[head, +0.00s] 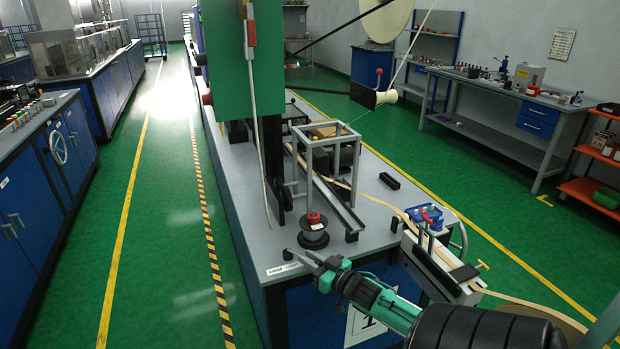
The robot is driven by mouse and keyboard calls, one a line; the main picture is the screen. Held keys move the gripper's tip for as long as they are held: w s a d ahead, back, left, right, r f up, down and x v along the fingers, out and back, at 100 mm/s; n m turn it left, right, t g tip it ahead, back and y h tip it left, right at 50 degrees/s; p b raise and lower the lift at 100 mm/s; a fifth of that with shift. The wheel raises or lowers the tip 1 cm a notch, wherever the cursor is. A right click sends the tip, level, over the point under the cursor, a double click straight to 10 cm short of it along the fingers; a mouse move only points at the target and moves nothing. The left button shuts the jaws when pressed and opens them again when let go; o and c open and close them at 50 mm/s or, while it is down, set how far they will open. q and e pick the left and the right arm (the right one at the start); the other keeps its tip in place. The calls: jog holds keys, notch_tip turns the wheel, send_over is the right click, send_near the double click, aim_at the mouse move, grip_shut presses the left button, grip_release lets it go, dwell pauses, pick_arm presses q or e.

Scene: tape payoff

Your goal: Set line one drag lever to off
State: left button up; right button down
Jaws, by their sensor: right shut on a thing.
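A small black knob (288,254) sits at the near corner of the grey bench (262,238), just above a white label (284,268). I take it to be part of the line one drag lever. The label seems to start with "FIRM"; the rest is too small to read surely. My right gripper (312,260) reaches in from the lower right, at the bench's front edge beside the knob. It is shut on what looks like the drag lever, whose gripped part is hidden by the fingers. The lever's exact setting cannot be told. My left gripper is out of view.
A black spool with a red top (313,232) stands just behind my right gripper. A metal frame (327,160) and a sloping rail (335,203) are behind it. A tape guide block (436,262) with a tan tape (510,297) stands to the right. The green floor at left is clear.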

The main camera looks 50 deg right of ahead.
jog(key=shift+w+d+r, duration=0.1)
jog(key=shift+d+r, duration=0.15)
jog(key=shift+d, duration=0.15)
jog(key=c, duration=1.4)
grip_release()
jog(key=shift+o, duration=0.5)
jog(key=shift+d+f, duration=0.15)
jog(key=shift+f, duration=0.15)
jog(key=shift+a, duration=0.2)
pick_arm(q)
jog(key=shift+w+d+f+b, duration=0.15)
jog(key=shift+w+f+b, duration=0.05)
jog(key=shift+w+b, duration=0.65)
pick_arm(e)
jog(key=s, duration=1.3)
jog(key=shift+s+a, duration=0.2)
jog(key=shift+s, duration=0.15)
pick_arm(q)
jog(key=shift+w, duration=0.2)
